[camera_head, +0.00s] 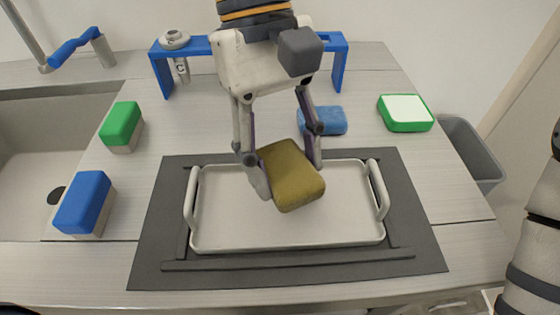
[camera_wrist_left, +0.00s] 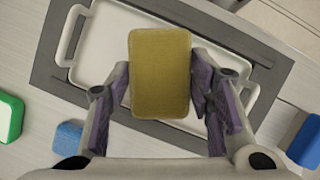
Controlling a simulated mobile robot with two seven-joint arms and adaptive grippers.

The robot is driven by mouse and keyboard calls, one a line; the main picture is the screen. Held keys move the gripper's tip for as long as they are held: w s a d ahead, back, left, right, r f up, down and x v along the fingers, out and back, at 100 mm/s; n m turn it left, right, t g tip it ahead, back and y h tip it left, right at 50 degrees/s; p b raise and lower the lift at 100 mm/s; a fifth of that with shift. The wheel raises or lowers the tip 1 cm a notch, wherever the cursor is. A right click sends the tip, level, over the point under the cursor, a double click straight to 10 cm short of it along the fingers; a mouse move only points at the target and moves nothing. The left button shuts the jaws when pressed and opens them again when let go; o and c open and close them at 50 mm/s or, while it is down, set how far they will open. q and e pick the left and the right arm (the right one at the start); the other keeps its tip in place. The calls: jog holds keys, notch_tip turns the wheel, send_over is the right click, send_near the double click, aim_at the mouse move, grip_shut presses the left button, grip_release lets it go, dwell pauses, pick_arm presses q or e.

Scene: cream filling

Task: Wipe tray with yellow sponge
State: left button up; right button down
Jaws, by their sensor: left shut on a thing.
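The yellow sponge (camera_head: 291,176) is held between the fingers of my left gripper (camera_head: 284,170). The left gripper is shut on it, over the middle of the tray. The sponge also shows in the left wrist view (camera_wrist_left: 160,72), between the two purple-padded fingers (camera_wrist_left: 160,95). The white tray (camera_head: 235,228) has a raised rim and a handle at each side, and lies in a dark grey mat or frame (camera_head: 155,235). I cannot tell whether the sponge touches the tray's surface. My right gripper is not in view; part of my right arm shows at the right edge.
A blue sponge (camera_head: 322,120) lies behind the tray, and a green and white sponge (camera_head: 405,112) is at the back right. Green (camera_head: 121,124) and blue (camera_head: 84,200) blocks stand at left by the sink (camera_head: 35,150). A blue rack (camera_head: 160,70) stands behind; a grey bin (camera_head: 470,150) is at right.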

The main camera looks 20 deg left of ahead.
pick_arm(q)
jog(key=shift+r, duration=0.95)
